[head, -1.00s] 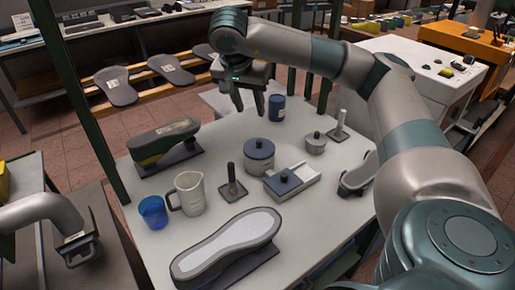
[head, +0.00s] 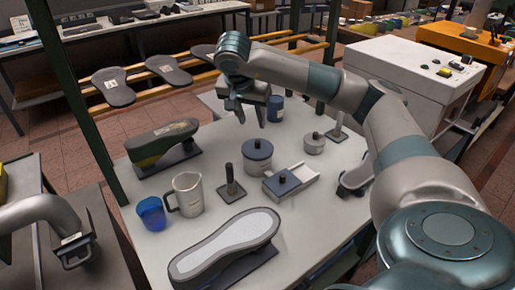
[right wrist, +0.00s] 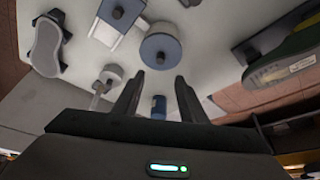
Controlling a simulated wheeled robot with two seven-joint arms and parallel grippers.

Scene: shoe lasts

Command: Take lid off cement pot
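A grey pot with a dark blue lid and black knob (head: 258,152) stands upright on the white table, lid on; it also shows in the right wrist view (right wrist: 160,49). A smaller all-grey lidded pot (head: 314,144) stands to its right. I cannot tell for certain which is the cement pot. My right gripper (head: 252,121) is open and empty, above and behind the blue-lidded pot, apart from it. Its two fingers (right wrist: 160,79) stand apart in the right wrist view. My left gripper (head: 76,250) is at the far left, away from the pots; its fingers are unclear.
A grey box with a blue lid (head: 291,182), a black-handled tool on a plate (head: 230,182), a jug (head: 188,194) and a blue cup (head: 151,213) stand in front. A blue can (head: 275,108) is behind the right gripper. Shoe forms lie left (head: 165,143) and front (head: 228,244).

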